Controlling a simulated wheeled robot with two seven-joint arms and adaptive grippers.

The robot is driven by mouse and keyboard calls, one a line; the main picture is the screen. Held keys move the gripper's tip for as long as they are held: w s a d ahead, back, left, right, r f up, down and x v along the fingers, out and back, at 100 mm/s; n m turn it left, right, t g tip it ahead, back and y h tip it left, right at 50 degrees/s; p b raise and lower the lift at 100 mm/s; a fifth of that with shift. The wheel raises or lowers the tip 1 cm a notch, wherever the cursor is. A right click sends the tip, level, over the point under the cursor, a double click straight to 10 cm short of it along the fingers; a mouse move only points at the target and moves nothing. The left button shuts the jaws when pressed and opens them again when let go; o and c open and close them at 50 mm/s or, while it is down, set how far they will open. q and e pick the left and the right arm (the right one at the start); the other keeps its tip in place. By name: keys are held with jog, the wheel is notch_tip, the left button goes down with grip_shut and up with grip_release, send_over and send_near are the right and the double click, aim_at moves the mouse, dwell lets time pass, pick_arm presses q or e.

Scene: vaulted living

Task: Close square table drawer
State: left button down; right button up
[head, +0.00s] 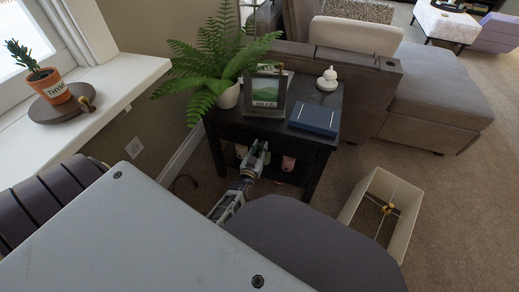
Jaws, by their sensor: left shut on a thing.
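The black square table (313,151) stands against the wall beside the sofa. Its drawer front (227,131) is on the side facing me, under the tabletop. My left gripper (259,148) reaches up to the middle of this front and is shut on the drawer there. The handle itself is hidden by the fingers. I cannot clearly tell how far out the drawer stands. My right gripper is not in view.
On the tabletop stand a fern (214,65), a picture frame (266,91), a blue book (315,119) and a white ornament (328,79). A pink item (288,163) sits on the lower shelf. A lampshade (361,196) lies on the carpet at right.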

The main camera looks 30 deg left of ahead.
pick_arm(q)
jog(key=shift+w+r, duration=0.15)
jog(key=c, duration=1.4)
grip_release()
jog(key=shift+w, duration=0.1)
jog(key=o, duration=0.3)
jog(key=shift+v, duration=2.1)
jog(key=v, duration=0.7)
jog(key=shift+s+d, duration=0.15)
jog(key=shift+s, duration=0.25)
